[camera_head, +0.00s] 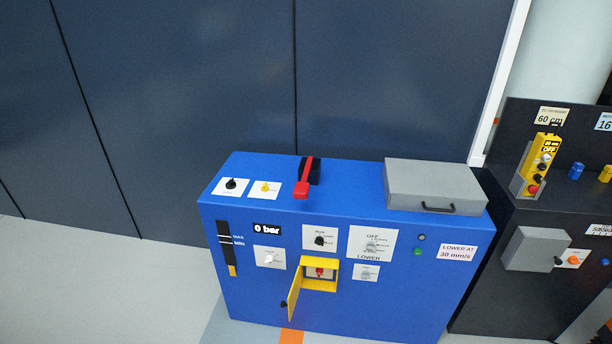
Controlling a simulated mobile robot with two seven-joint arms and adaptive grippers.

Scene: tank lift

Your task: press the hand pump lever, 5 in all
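A red lever (303,188) with a black base (314,168) stands on top of the blue cabinet (340,265), near its middle. It looks like the hand pump lever, though no label on it can be read. It leans toward the cabinet's front edge. A display on the front face (267,229) reads 0 bar. Neither of my grippers shows in the head view, and nothing is touching the lever.
A grey lidded box (447,184) sits to the lever's right. Black (231,184) and yellow (265,187) knobs are to its left. A small yellow door (294,291) hangs open in front. A dark console (569,205) stands at right; floor at left is clear.

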